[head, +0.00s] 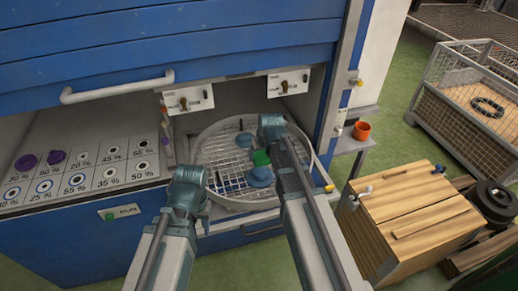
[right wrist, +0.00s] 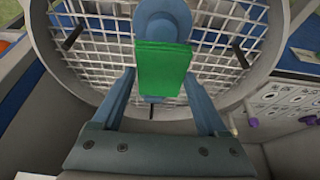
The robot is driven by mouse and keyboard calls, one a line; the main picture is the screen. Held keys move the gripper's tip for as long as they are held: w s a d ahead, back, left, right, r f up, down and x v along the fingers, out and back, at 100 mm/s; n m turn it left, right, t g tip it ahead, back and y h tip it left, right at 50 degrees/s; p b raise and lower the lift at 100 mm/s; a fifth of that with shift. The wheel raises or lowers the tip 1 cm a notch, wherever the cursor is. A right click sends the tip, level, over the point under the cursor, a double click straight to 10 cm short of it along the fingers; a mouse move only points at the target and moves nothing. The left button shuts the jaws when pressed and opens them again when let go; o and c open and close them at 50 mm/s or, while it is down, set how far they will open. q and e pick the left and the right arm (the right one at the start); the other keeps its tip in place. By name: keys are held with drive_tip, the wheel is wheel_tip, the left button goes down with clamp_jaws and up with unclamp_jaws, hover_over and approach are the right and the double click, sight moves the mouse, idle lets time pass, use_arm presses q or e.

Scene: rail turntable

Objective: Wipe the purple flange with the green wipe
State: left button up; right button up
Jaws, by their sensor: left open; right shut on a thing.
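The green wipe (head: 260,158) is a small folded pad over the round wire basket (head: 203,141). My right gripper (head: 265,147) is shut on it; in the right wrist view the wipe (right wrist: 163,68) sits between the blue fingers. Behind the wipe is a blue flange (right wrist: 165,18); I cannot tell if they touch. I cannot tell which is the purple flange. My left gripper (head: 190,175) is open, left of the basket, its fingers mostly hidden.
The shelf (head: 95,158) holds rings beside percentage labels. A blue shutter with a white handle (head: 118,87) hangs above. An orange cup (head: 362,130) stands on a side ledge; a wooden crate (head: 410,215) is at the right.

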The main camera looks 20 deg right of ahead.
sight(259, 171)
drive_tip(key=shift+s+f, duration=0.1)
drive_tip(key=shift+s, duration=0.05)
wheel_tip(259, 171, down, 7)
drive_tip(key=b, duration=0.7)
drive_tip(key=shift+r, duration=0.2)
drive_tip(key=shift+f+b, duration=0.55)
idle(0.5)
drive_tip(key=shift+a, duration=0.15)
drive_tip(key=shift+a, duration=1.15)
drive_tip(key=shift+d, duration=2.55)
